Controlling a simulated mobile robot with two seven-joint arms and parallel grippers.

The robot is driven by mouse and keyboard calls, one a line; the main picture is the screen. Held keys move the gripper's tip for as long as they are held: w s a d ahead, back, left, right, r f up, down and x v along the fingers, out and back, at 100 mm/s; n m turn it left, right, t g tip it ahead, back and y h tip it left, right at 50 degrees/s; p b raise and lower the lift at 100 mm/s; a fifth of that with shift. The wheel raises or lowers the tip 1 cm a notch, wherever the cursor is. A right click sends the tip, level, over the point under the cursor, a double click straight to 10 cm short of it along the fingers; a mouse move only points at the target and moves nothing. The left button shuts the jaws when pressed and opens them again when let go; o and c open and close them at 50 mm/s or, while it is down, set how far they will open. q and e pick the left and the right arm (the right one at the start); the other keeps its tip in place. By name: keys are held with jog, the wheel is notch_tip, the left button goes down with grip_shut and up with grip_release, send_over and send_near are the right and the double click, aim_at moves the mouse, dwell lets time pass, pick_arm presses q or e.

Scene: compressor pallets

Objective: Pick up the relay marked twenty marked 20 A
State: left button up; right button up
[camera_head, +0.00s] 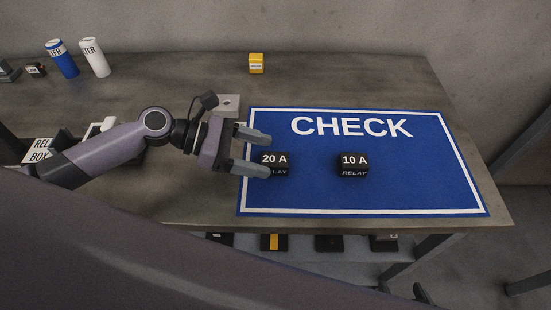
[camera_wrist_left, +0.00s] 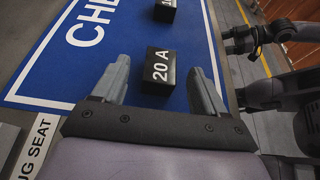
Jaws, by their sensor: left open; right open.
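The relay marked 20 A (camera_head: 273,165) is a small black block with white lettering. It sits on the left part of the blue CHECK mat (camera_head: 320,198). In the left wrist view the relay (camera_wrist_left: 158,72) lies between and slightly beyond the fingertips. My left gripper (camera_head: 267,154) is open and empty at the mat's left edge, fingers pointing right toward the relay. One finger hides part of the relay's left side in the head view. My right gripper (camera_wrist_left: 230,40) shows small and dark at the right of the left wrist view, away from the relay.
A similar relay marked 10 A (camera_head: 353,165) stands to the right on the mat. A yellow block (camera_head: 256,63) and blue (camera_head: 63,60) and white (camera_head: 95,58) cylinders stand at the back. A grey plate (camera_head: 227,105) lies beside the mat. The mat's right side is clear.

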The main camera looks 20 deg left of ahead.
aim_at(273, 159)
pick_arm(q)
jog(key=x, duration=0.3)
jog(key=shift+d+f, duration=0.15)
jog(key=shift+f, duration=0.1)
jog(key=shift+c, duration=0.3)
jog(key=c, duration=1)
jog(key=shift+r, duration=0.15)
